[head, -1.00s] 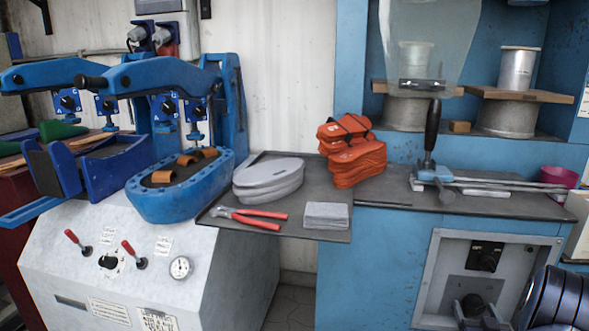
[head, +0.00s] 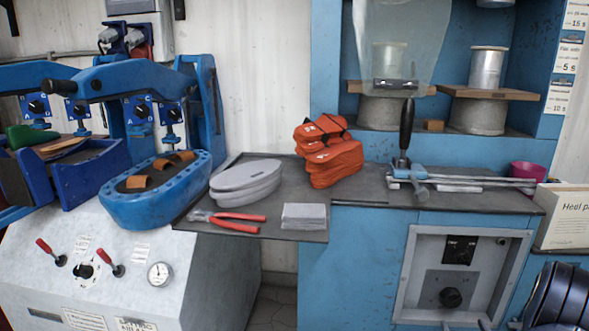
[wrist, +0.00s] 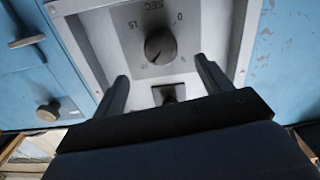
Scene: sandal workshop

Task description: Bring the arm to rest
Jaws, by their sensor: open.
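My gripper (wrist: 161,68) shows in the wrist view with two dark fingers standing apart and nothing between them. Behind the fingers is a grey control panel (wrist: 110,45) with a dark dial (wrist: 159,46) and a smaller dark control lower down. I see no contact between fingers and panel. In the head view, dark rounded parts of my arm show at the lower right corner. The same panel (head: 415,285) is on the front of the blue cabinet, with a round black knob (head: 450,297). My gripper is mostly below the frame there.
A blue press (head: 150,205) stands on a white machine at left. A box (head: 567,215) stands at right, near my arm.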

